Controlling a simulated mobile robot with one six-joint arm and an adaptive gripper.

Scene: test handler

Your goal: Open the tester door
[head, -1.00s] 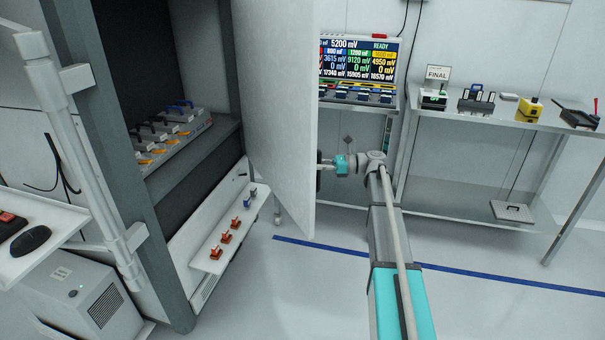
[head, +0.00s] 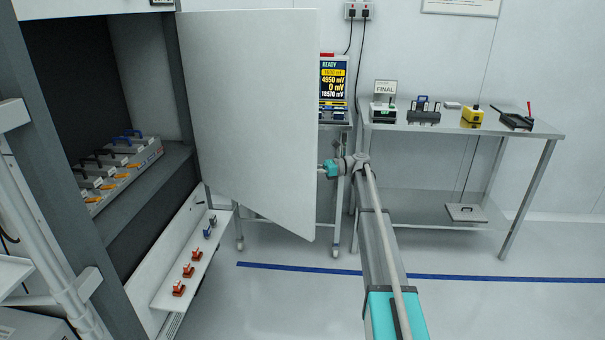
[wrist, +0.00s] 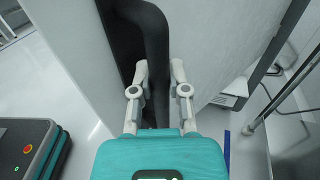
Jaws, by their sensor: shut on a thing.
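The tester door (head: 250,110), a flat white panel, stands swung open from the tall grey cabinet, its inner face toward the head camera. In the wrist view, a dark bar handle (wrist: 152,25) runs along the pale door surface. My gripper (wrist: 160,70) has its two fingers on either side of this handle and is shut on it. In the head view, my gripper (head: 331,169) is at the door's right edge. The fingertips and handle are hidden behind the panel there.
The cabinet's shelf holds a tray of test units (head: 125,165); a lower ledge (head: 170,292) carries red and blue clamps. Behind the door stand a cart with a lit screen (head: 334,85) and a side table (head: 545,130) with instruments. The floor (head: 480,300) at right is clear.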

